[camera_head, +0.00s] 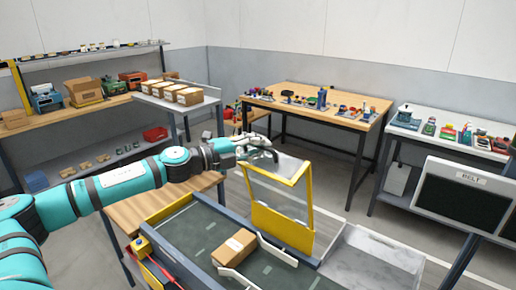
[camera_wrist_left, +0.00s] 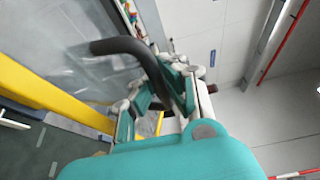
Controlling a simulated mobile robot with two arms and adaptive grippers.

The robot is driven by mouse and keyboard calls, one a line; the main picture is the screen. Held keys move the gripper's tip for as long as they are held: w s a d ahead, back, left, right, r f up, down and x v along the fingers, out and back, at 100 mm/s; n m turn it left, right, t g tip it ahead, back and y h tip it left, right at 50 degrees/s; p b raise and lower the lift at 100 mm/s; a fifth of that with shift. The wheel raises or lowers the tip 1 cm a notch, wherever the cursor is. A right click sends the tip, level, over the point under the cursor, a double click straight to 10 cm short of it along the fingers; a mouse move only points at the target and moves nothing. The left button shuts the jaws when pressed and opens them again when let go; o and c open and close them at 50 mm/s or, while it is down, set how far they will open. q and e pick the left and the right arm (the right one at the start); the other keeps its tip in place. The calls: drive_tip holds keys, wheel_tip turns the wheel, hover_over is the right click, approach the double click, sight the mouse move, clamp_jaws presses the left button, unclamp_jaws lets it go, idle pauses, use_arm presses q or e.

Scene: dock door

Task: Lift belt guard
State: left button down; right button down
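The belt guard (camera_head: 282,228) is a clear panel in a yellow frame, standing raised and tilted over the conveyor belt (camera_head: 187,232). Its yellow frame also shows at left in the left wrist view (camera_wrist_left: 52,91). My left gripper (camera_head: 262,153) is at the guard's upper left edge. A dark curved bar (camera_wrist_left: 122,46), seemingly a handle, crosses the fingers of my left gripper (camera_wrist_left: 165,95) in the wrist view. Whether the fingers are closed on it is hidden by the overlap. My right gripper is not in view.
A cardboard box (camera_head: 234,247) lies on the belt between white guide rails. A grey tray (camera_head: 375,262) is to the right, beside a dark screen marked BELT (camera_head: 462,200). A wooden bench (camera_head: 165,205) stands left; cluttered tables (camera_head: 318,108) stand behind.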

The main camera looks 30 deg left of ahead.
use_arm(q)
drive_tip(key=c, duration=1.7)
unclamp_jaws()
drive_tip(key=shift+w+f, duration=0.1)
drive_tip(key=shift+o, duration=0.3)
drive_tip(key=shift+r, duration=0.9)
drive_tip(key=shift+s+r, duration=0.2)
drive_tip(key=shift+r, duration=4)
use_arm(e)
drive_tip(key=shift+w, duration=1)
